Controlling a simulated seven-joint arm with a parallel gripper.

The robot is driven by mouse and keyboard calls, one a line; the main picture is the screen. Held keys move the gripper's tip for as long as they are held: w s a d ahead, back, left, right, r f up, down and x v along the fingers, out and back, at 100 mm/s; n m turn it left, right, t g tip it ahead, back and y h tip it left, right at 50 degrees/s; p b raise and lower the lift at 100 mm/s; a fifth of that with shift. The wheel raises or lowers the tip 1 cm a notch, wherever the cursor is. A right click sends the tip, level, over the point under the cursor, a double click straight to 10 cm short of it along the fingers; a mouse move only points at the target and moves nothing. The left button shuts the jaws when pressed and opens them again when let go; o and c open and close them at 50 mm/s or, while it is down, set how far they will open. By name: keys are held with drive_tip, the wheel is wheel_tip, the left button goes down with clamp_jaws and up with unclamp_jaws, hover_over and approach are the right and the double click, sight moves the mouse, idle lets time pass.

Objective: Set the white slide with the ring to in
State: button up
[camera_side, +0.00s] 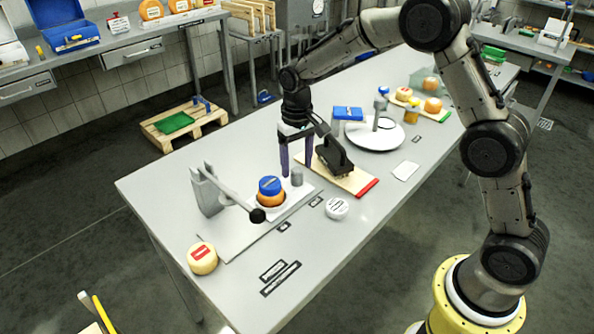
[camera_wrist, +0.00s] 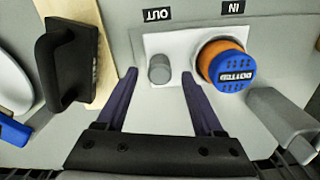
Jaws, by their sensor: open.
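The white slide (camera_wrist: 180,44) is a flat plate on the table; it also shows in the side view (camera_side: 303,192). A short grey knob (camera_wrist: 159,69) stands on it beside the OUT label (camera_wrist: 158,14). An orange cheese wheel with a blue top (camera_wrist: 227,66) stands at its other end, beside the IN label (camera_wrist: 233,7). In the side view my gripper (camera_side: 297,166) points down at the knob.
A grey lever press with a black ball (camera_side: 257,215) stands left of the wheel. A black-handled tool (camera_side: 333,155) on a wooden board (camera_side: 352,181) is close right of my gripper. A yellow cheese (camera_side: 202,258) is near the front edge.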

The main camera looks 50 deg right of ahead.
drive_tip(key=shift+f, duration=1.4)
clamp_jaws()
drive_tip(key=shift+a+r, duration=0.1)
idle(0.4)
